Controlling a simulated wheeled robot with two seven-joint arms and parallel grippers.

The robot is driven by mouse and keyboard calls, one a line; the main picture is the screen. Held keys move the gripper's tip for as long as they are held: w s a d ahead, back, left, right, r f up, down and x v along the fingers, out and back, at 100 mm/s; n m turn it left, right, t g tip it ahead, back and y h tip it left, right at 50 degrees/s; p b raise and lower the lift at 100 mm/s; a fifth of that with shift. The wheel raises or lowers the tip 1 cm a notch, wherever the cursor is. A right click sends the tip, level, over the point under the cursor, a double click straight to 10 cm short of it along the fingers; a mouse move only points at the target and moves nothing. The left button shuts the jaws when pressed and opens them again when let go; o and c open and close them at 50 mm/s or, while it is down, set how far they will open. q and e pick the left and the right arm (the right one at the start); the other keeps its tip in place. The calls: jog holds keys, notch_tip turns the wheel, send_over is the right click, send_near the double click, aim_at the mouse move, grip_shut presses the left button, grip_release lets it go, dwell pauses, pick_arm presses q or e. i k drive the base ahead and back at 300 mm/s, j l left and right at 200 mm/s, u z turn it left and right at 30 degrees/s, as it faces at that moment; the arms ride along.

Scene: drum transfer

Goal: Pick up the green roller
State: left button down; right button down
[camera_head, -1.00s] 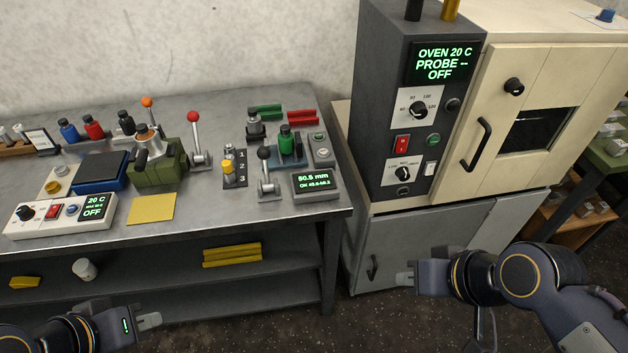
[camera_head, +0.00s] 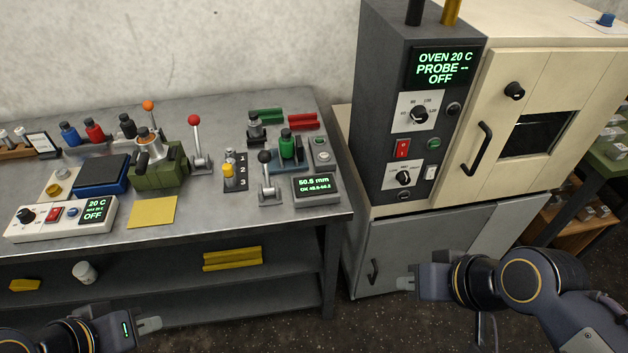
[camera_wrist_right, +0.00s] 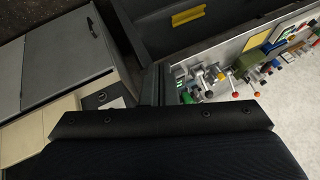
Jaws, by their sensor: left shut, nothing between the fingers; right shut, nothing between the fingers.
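The green roller (camera_head: 287,144) stands upright on a gauge near the right end of the metal workbench, behind the display reading about 50 mm. My left gripper (camera_head: 150,325) is shut and empty, low at the lower left in front of the bench. My right gripper (camera_head: 407,284) is shut and empty, in front of the grey cabinet below the oven. Both grippers are well away from the roller.
The workbench (camera_head: 90,235) carries levers with red (camera_head: 195,120) and black (camera_head: 264,157) knobs close to the roller, plus green (camera_head: 265,116) and red (camera_head: 303,122) rails behind it. The oven (camera_head: 520,80) stands to the right. The bench front by the yellow sheet (camera_head: 152,212) has bare room.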

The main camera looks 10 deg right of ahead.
aim_at(288, 147)
jog(key=i+j+u, duration=0.2)
jog(key=i, duration=0.3)
jog(key=i+j+u, duration=0.1)
jog(key=i+u, duration=0.15)
jog(key=i, duration=0.25)
